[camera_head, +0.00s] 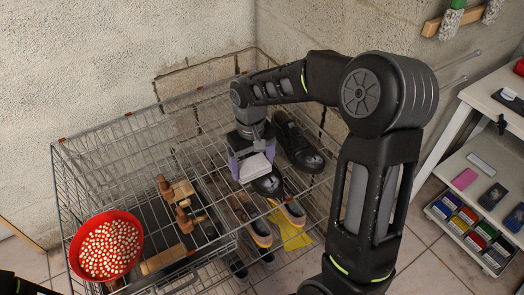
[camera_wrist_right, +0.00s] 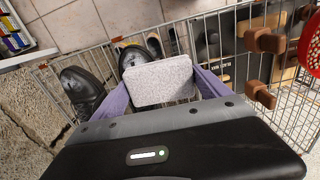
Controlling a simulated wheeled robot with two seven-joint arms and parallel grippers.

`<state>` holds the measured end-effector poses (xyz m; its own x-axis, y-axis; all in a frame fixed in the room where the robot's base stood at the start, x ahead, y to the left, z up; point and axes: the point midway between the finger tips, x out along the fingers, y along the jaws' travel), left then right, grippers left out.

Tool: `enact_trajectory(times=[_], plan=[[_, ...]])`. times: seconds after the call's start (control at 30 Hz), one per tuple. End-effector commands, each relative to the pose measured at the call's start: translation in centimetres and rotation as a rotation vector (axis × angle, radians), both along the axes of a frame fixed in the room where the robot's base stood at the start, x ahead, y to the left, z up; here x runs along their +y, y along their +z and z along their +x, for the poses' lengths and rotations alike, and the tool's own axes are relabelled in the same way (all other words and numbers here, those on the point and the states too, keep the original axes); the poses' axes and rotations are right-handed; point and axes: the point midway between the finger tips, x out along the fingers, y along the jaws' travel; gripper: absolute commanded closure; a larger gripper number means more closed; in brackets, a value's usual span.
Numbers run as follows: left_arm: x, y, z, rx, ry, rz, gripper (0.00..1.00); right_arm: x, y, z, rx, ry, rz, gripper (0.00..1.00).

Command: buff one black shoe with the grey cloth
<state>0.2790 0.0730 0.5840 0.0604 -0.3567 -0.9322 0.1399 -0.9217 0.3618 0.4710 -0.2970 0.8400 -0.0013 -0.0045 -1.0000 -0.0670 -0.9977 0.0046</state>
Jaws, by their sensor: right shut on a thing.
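My right gripper (camera_head: 252,160), with purple fingers, is shut on the grey cloth (camera_head: 255,168), a light, flat pad. In the right wrist view the cloth (camera_wrist_right: 160,82) sits between the two fingers (camera_wrist_right: 162,92). One black shoe (camera_head: 268,185) is on the wire rack directly under the cloth, its toe showing; the cloth and gripper hide its rear. It also shows in the wrist view (camera_wrist_right: 131,55). I cannot tell whether the cloth touches it. A second black shoe (camera_head: 298,147) stands to its right, apart from the gripper. My left gripper does not show.
The wire cart (camera_head: 100,160) has raised mesh sides. A red bowl (camera_head: 75,252) of small balls stands at its front left. Brown wooden pieces (camera_head: 180,190) lie left of the gripper. More shoes (camera_head: 258,232) and a yellow cloth (camera_head: 292,236) lie lower down. A white shelf (camera_head: 470,140) stands right.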

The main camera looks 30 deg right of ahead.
Motion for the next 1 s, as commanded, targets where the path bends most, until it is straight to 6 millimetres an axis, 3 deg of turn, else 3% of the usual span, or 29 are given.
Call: enact_trajectory(times=[0.03, 0.1, 0.53, 1.0], plan=[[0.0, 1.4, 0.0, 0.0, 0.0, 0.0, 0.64, -0.9, 1.2, -0.8, -0.001, -0.011, 0.002, 0.46], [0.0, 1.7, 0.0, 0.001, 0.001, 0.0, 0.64, -1.7, 1.2, -1.5, 0.0, -0.018, 0.004, 0.46], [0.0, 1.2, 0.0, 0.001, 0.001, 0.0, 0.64, -2.0, 0.6, -1.8, -0.002, -0.02, 0.005, 0.46], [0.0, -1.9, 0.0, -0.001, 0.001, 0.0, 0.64, -2.0, -3.4, -2.3, -0.001, -0.022, 0.005, 0.46]])
